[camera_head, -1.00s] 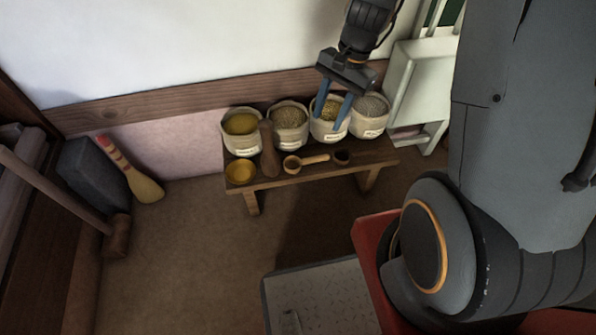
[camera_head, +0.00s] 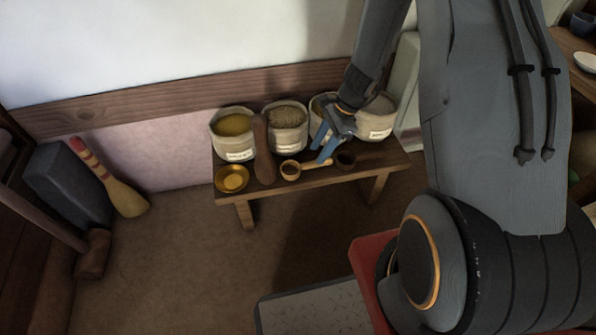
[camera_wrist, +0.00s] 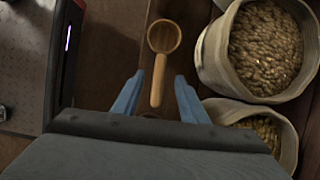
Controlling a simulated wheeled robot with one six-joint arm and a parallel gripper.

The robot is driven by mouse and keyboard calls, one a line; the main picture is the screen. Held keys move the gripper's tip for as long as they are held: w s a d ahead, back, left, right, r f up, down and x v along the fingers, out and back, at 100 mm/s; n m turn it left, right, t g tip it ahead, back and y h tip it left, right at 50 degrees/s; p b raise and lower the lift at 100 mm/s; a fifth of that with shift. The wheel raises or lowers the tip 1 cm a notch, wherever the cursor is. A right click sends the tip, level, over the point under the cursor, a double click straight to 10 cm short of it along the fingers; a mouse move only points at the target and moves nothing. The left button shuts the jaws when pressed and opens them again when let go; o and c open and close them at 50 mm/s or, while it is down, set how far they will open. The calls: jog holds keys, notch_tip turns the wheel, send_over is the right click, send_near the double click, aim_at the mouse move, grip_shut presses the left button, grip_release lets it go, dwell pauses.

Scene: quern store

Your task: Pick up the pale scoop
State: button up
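The pale scoop (camera_head: 290,171) is light wood and lies on the low bench (camera_head: 240,200). Its round bowl points left in the head view, and its handle points right toward my gripper. In the wrist view the scoop (camera_wrist: 163,38) has its bowl at the top and its handle running down between my fingers. My gripper (camera_head: 319,150) is open, its blue fingers pointing down at the handle. The wrist view shows the two fingertips (camera_wrist: 159,76) on either side of the handle, with gaps. I cannot tell how high they are above the bench.
Several grain sacks (camera_head: 287,130) stand along the back of the bench. A brown wooden tool (camera_head: 263,150) and a yellow bowl (camera_head: 232,179) are left of the scoop. A small dark cup (camera_head: 345,160) is to its right.

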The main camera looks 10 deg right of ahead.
aim_at(313, 162)
jog(key=shift+d+b+x, duration=0.15)
jog(key=shift+b+x, duration=0.3)
jog(key=shift+x, duration=0.75)
jog(key=shift+d+b+x, duration=0.15)
jog(key=shift+b+x, duration=0.25)
jog(key=shift+x, duration=0.75)
jog(key=shift+f, duration=0.4)
jog(key=shift+c, duration=0.4)
grip_shut()
